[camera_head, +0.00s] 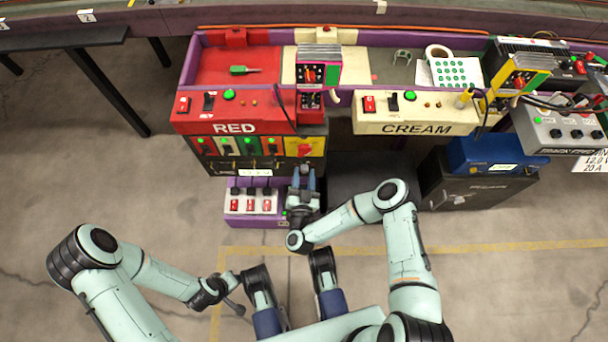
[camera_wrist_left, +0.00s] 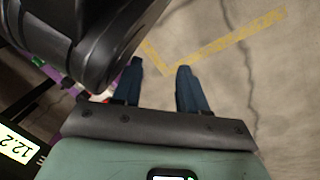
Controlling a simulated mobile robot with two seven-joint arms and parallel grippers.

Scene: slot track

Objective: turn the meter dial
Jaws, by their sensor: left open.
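A boxy meter (camera_head: 307,74) with a dark face, a red dial and a green side stands on the red station. A similar yellow-edged meter (camera_head: 519,78) stands at the right, by the cream station. I cannot tell which one the task means. My right gripper (camera_head: 303,174) is at the purple switch box, below the red knob and well apart from both meters; its jaw gap is too small to judge. My left gripper (camera_wrist_left: 158,72) has its two blue fingers spread, with bare floor between them. In the head view its fingers are not clear.
The red station (camera_head: 235,128) and cream station (camera_head: 400,128) carry switches and lights. The purple box (camera_head: 252,217) holds several red switches. A blue box (camera_head: 490,152) sits on a dark cabinet.

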